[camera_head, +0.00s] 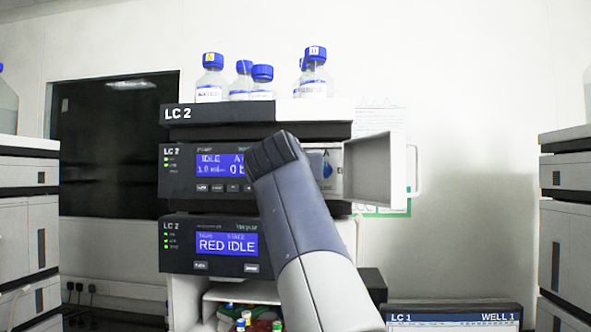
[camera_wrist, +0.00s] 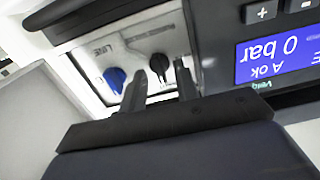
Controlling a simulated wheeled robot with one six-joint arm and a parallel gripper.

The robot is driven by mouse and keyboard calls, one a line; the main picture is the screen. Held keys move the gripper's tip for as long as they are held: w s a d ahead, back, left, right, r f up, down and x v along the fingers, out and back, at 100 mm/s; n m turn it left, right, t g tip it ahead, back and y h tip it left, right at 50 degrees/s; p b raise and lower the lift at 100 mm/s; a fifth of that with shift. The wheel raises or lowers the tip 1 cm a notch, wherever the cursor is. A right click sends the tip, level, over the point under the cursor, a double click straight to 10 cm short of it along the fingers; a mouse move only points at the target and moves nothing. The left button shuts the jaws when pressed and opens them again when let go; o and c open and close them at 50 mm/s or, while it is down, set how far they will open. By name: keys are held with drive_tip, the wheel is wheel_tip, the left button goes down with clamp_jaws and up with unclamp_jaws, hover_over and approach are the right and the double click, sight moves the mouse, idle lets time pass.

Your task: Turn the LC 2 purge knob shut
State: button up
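The LC 2 pump module (camera_head: 180,172) has its door (camera_head: 374,172) swung open to the right. In the wrist view, the panel behind the door shows a blue knob (camera_wrist: 115,78) and a small dark knob (camera_wrist: 159,65). The labels are too blurred to tell which is the purge knob. My gripper (camera_wrist: 160,75) is open, its two fingers apart in front of the panel. The dark knob appears between the fingertips, and the blue knob lies just left of them. I cannot tell whether a finger touches anything. In the head view my arm hides the gripper.
The pump display (camera_head: 220,163) reads idle, and the wrist view (camera_wrist: 279,55) shows 0 bar. A second LC 2 module (camera_head: 185,245) sits below. Bottles (camera_head: 211,80) stand on the tray (camera_head: 230,112) above. The open door bounds the space on the right.

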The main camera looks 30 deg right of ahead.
drive_tip(key=b+v, duration=0.3)
drive_tip(key=v, duration=0.7)
drive_tip(key=shift+s+a, duration=0.25)
drive_tip(key=shift+s, duration=0.1)
drive_tip(key=shift+w, duration=0.1)
drive_tip(key=p+x, duration=0.3)
drive_tip(key=x, duration=0.8)
drive_tip(key=shift+s, duration=0.2)
